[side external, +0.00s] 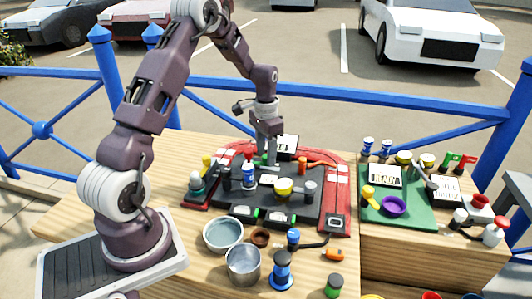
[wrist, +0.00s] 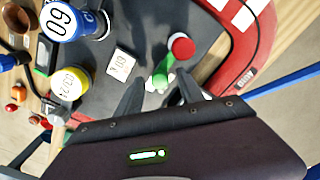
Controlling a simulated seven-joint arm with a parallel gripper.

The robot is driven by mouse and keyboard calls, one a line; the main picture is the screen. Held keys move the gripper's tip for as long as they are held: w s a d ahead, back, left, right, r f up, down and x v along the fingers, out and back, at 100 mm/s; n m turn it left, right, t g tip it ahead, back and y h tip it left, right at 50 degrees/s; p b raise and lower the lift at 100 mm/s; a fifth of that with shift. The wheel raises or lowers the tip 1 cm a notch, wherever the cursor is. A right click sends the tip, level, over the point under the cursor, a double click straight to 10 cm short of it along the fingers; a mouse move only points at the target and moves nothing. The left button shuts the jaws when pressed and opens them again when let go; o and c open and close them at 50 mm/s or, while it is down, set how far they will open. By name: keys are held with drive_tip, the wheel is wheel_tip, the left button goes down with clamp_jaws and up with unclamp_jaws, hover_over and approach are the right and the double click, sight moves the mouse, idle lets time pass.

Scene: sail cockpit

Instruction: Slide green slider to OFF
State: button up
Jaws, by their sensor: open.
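My gripper (side external: 267,157) points down over the far part of the dark console panel (side external: 233,205) in the side view. In the wrist view its two fingers (wrist: 158,88) are apart, with nothing clamped between them. A small green stick-like piece (wrist: 161,72), which looks like the green slider, stands on the dark panel just beyond and between the fingertips. A red round knob (wrist: 182,46) is close beside it. I cannot tell whether a finger touches the green piece. No OFF mark is readable.
Several knobs crowd the panel, including a yellow knob (side external: 284,187) and a blue-white one (side external: 248,172). A white label (wrist: 121,64) lies near the fingers. A red frame (wrist: 250,45) edges the console. Metal cups (side external: 243,263) stand in front; a green panel (side external: 408,214) is at right.

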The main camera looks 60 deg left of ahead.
clamp_jaws()
idle(1.3)
